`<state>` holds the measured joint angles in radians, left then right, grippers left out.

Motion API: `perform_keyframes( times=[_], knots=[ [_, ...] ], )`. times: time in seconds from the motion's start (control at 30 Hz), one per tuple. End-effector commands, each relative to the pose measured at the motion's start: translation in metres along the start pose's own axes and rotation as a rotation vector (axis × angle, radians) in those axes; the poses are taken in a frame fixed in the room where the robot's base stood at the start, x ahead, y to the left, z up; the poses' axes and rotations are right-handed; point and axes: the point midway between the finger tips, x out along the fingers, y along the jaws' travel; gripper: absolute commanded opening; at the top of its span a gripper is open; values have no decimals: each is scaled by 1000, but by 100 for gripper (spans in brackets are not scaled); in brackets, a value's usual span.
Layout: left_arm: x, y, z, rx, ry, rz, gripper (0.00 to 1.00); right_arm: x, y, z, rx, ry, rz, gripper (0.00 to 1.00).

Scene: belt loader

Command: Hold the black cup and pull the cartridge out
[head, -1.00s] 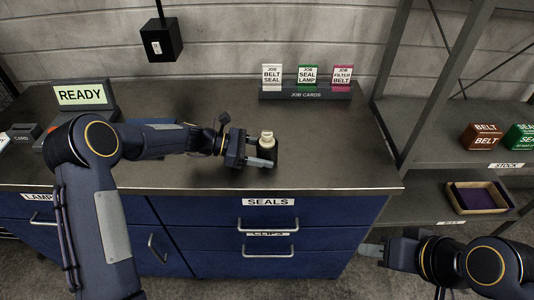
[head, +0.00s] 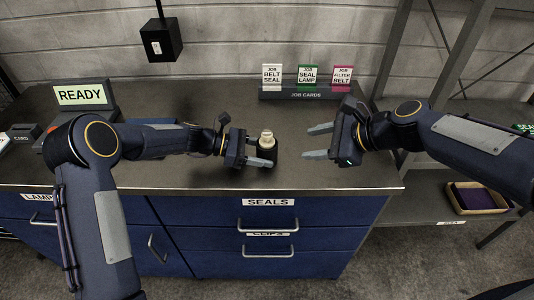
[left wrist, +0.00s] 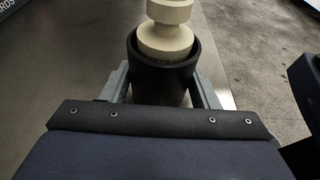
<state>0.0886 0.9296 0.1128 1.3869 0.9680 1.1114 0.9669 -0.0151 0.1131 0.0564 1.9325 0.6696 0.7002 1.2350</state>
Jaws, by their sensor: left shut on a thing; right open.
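The black cup (head: 267,154) stands upright on the dark worktop, near its front edge. The cream cartridge (head: 267,138) sits in the cup with its knobbed top above the rim. In the left wrist view the cup (left wrist: 160,82) is between my fingers and the cartridge (left wrist: 166,38) rises from it. My left gripper (head: 262,153) is shut on the cup from the left. My right gripper (head: 318,142) is open and empty, to the right of the cup and apart from it, its fingers pointing left toward it.
A job cards holder (head: 305,93) with several cards stands at the back of the worktop. A READY display (head: 82,95) is at the left. Blue drawers (head: 270,249) are below. A shelf with a tray (head: 478,197) stands at the right. The worktop around the cup is clear.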

Motion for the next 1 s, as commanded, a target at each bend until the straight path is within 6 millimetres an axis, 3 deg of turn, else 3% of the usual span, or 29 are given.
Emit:
perform_keyframes(
  times=[0.1,0.3,0.47,1.0],
  knots=[
    [0,0,0,0,0,1,42,29,-20,3,223,-42,5,45],
    [0,0,0,0,1,1,42,52,-35,5,406,-73,7,45],
    [0,0,-1,-1,1,1,42,63,-36,6,425,-76,9,45],
    [0,0,-1,-1,1,0,42,132,-36,11,419,-75,9,45]
  ],
)
